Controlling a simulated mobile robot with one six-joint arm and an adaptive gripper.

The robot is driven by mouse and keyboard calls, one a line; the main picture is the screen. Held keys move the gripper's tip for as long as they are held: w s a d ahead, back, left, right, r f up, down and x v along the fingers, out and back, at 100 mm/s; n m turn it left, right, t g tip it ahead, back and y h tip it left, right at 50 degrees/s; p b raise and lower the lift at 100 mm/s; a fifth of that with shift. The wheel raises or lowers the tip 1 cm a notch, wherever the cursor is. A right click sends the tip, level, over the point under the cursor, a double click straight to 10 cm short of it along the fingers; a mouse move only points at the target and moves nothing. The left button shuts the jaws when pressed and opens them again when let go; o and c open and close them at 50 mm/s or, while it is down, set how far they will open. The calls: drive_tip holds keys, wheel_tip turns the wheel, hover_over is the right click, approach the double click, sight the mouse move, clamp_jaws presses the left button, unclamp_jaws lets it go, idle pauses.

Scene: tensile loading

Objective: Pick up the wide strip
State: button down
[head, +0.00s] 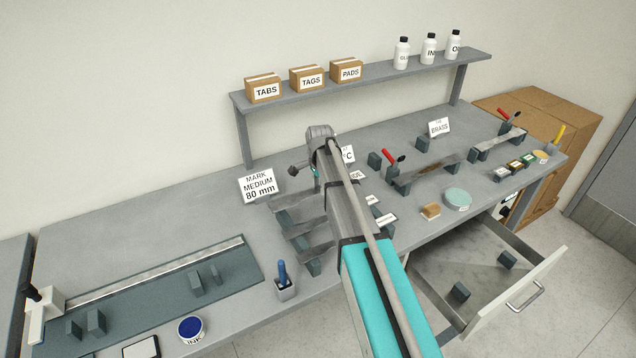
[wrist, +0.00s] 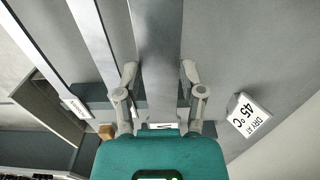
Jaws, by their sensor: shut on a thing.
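The wide strip (wrist: 157,35) is a flat grey metal strip running down the middle of the wrist view. My gripper (wrist: 159,75) has one finger on each side of it and is shut on it. Two narrower strips (wrist: 97,40) (wrist: 50,45) lie to its left in that view. In the head view the strips lie across dark rack blocks, the far one (head: 300,197) beside my gripper (head: 317,172). My arm hides much of the rack and most of the gripper there. I cannot tell whether the wide strip is clear of its supports.
A "DRY AT 45 °C" sign (wrist: 248,115) stands close to the right of my gripper in the wrist view. A "MARK MEDIUM 80 mm" sign (head: 258,186) stands left of the rack. A blue-handled tool in a holder (head: 284,282) is nearer. An open drawer (head: 530,290) juts out at right.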

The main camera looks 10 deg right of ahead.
drive_tip(key=s+r+p, duration=0.6)
drive_tip(key=s+r, duration=0.1)
drive_tip(key=s, duration=0.4)
drive_tip(key=shift+s+r, duration=0.15)
drive_tip(key=shift+s, duration=0.2)
drive_tip(key=shift+a, duration=0.1)
